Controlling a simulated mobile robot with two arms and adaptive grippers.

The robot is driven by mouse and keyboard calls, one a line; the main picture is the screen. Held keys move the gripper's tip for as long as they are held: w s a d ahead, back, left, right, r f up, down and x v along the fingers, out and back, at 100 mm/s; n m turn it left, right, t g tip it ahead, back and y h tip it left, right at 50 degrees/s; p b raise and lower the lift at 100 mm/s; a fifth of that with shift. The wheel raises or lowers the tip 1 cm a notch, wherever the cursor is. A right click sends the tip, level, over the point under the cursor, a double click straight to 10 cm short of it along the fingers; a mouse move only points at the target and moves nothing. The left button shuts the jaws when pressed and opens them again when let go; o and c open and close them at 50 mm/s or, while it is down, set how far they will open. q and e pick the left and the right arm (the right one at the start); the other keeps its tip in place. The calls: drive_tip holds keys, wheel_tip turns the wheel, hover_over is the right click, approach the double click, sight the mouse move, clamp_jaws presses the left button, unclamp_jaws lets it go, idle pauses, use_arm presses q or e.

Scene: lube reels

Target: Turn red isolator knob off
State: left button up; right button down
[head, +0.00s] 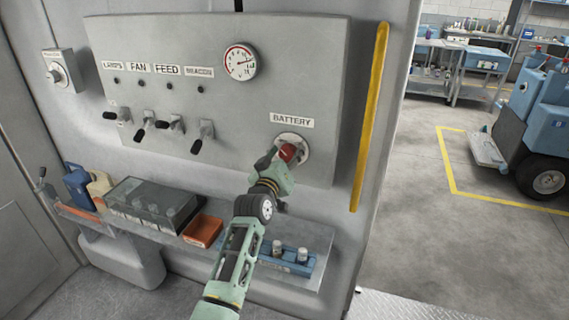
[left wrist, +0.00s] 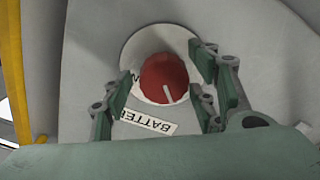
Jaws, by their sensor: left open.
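The red isolator knob (head: 288,152) sits on a round pale plate under the BATTERY label (head: 291,120) on the grey panel. In the left wrist view the red knob (left wrist: 164,78) has a white pointer line near its lower edge. My left gripper (head: 277,156) is right in front of the knob. In the left wrist view the left gripper's open fingers (left wrist: 160,88) stand on both sides of the knob, with gaps visible between them and it. My right gripper is in neither view.
Several toggle levers (head: 173,125) and a round gauge (head: 240,62) are on the panel. A yellow handrail (head: 369,118) runs down its right side. Below is a shelf (head: 150,234) with a clear-lidded box, an orange tray (head: 203,231) and a blue holder (head: 287,262).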

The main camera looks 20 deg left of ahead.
use_arm(q)
drive_tip(key=s, duration=1.1)
drive_tip(key=shift+s, duration=0.4)
drive_tip(key=shift+a, duration=0.1)
